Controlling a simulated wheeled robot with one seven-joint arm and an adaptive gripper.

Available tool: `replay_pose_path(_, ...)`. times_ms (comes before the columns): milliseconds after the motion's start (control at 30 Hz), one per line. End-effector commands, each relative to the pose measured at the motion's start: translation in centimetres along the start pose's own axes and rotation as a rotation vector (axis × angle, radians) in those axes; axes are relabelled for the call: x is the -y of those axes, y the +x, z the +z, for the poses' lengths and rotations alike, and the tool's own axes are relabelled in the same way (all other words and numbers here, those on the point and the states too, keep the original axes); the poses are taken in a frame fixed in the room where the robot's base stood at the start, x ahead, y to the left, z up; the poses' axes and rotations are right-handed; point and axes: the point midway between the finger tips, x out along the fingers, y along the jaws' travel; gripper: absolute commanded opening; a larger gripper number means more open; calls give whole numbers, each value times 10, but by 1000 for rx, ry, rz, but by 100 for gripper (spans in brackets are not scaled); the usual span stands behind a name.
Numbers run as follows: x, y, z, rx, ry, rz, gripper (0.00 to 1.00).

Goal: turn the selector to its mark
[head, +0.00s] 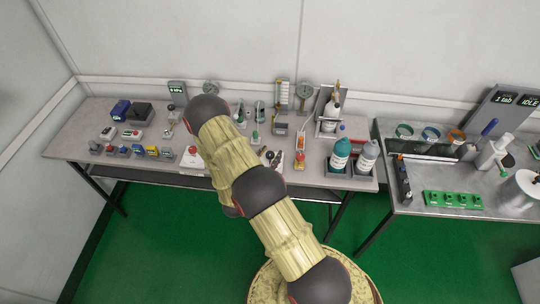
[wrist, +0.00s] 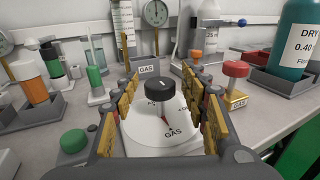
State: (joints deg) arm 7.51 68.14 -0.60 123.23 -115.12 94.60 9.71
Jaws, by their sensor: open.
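The selector is a black round knob (wrist: 161,91) on a white round dial (wrist: 150,130) labelled GAS in the wrist view. A short white line shows on the knob's top. Gaps show between the pads and the knob. In the head view my arm hides the gripper, and the selector shows only partly, if at all, beside it.
A red button on a yellow GAS base (wrist: 235,85) stands close to the right finger. A green knob (wrist: 73,141) is at the near left. A teal bottle (wrist: 296,45) stands at right. Tubes and gauges (wrist: 155,14) line the back. A second bench (head: 440,165) is at right.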

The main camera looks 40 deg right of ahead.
Motion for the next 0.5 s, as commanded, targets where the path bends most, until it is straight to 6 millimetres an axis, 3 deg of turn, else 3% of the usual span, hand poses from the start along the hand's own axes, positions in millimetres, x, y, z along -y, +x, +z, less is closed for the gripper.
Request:
replay_pose_path(267,0,2,0,0,0,0,44)
replay_pose_path(500,0,2,0,0,0,0,32)
